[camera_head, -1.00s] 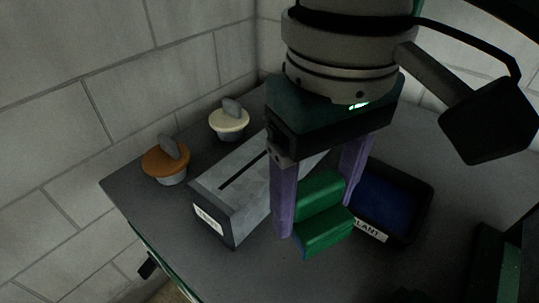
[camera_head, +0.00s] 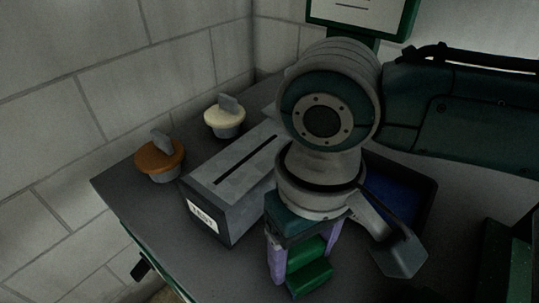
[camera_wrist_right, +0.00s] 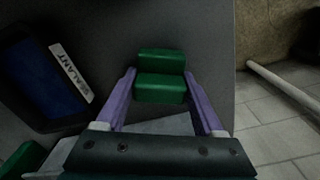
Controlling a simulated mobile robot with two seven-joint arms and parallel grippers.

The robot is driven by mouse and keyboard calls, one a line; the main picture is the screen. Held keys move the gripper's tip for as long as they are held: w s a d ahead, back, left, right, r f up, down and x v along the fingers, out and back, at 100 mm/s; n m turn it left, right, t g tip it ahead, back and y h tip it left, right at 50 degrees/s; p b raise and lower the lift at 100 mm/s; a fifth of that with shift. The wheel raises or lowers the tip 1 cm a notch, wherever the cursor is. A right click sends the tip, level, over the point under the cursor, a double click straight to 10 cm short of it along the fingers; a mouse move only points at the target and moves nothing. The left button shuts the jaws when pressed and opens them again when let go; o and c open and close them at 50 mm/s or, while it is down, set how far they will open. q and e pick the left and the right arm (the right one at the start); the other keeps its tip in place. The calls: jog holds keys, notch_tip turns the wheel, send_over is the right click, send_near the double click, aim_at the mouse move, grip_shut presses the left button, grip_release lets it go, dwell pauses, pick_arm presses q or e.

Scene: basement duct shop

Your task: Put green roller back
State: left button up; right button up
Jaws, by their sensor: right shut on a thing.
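The green roller (camera_head: 309,274) shows as a stepped green piece with two block-like parts. My right gripper (camera_head: 304,268) is shut on it, with a purple finger on each side. In the right wrist view the roller (camera_wrist_right: 160,88) sits between the fingertips of the right gripper (camera_wrist_right: 160,78), over the dark grey bench top. I cannot tell whether it touches the bench. In the head view my wrist hides the space behind it. My left gripper is not in view.
A grey slotted box (camera_head: 228,183) labelled TEST stands left of the gripper. An orange-topped plug (camera_head: 159,158) and a cream-topped plug (camera_head: 225,117) stand behind it. A black tray (camera_head: 428,202) with a blue inside is partly hidden by my arm. The bench front is clear.

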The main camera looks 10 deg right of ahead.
aim_at(303, 248)
jog(key=shift+f, duration=0.1)
jog(key=o, duration=1.3)
notch_tip(303, 248, up, 12)
jog(key=shift+r+p, duration=0.15)
jog(key=shift+p, duration=1.1)
